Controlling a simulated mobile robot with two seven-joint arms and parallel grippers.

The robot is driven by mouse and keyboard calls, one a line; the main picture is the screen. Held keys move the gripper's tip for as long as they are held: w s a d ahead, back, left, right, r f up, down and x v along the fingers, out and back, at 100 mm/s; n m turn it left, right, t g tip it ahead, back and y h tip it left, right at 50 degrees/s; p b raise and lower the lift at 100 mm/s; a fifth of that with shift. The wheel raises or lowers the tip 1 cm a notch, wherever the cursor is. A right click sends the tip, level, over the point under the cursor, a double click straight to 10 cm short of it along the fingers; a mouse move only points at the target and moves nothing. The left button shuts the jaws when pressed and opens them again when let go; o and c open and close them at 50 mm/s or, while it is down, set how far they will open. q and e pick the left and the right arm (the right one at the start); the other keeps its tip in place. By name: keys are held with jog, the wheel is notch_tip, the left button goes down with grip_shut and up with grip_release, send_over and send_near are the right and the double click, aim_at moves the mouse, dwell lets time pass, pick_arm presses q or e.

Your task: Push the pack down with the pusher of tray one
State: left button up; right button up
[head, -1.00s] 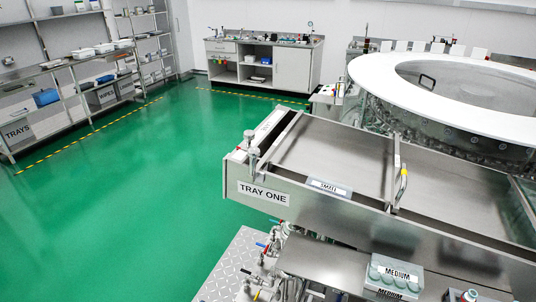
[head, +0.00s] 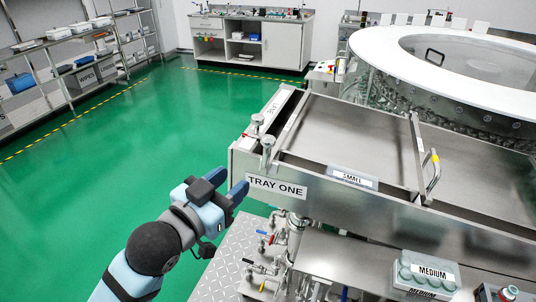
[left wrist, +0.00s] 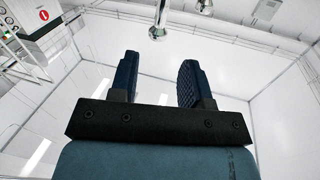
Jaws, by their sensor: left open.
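Tray one (head: 325,203) is a long steel tray with a "TRAY ONE" label on its near left end. A steel crossbar with an upright handle (head: 432,175), yellow near its top, spans the tray; it looks like the pusher. A pack marked "SMALL" (head: 353,177) shows its label at the tray's near wall, left of the handle. My left gripper (head: 240,183) is in front of the tray's left end, left of the label, open and empty. My right gripper is not in view.
A round washer with a white rim (head: 372,70) stands behind the tray. Knobs (head: 267,150) stick up at the tray's left end. Valves and pipes (head: 265,245) sit below. A "MEDIUM" box (head: 430,272) holds vials at the lower right. Green floor (head: 130,170) is clear at left.

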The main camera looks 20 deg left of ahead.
aim_at(265, 153)
pick_arm(q)
jog(key=p+x, duration=0.1)
jog(key=x, duration=1)
jog(key=shift+p, duration=0.35)
jog(key=shift+w+d, duration=0.15)
jog(key=shift+w, duration=0.5)
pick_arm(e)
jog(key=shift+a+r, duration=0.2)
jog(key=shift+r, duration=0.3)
pick_arm(q)
jog(key=shift+c, duration=0.9)
grip_shut()
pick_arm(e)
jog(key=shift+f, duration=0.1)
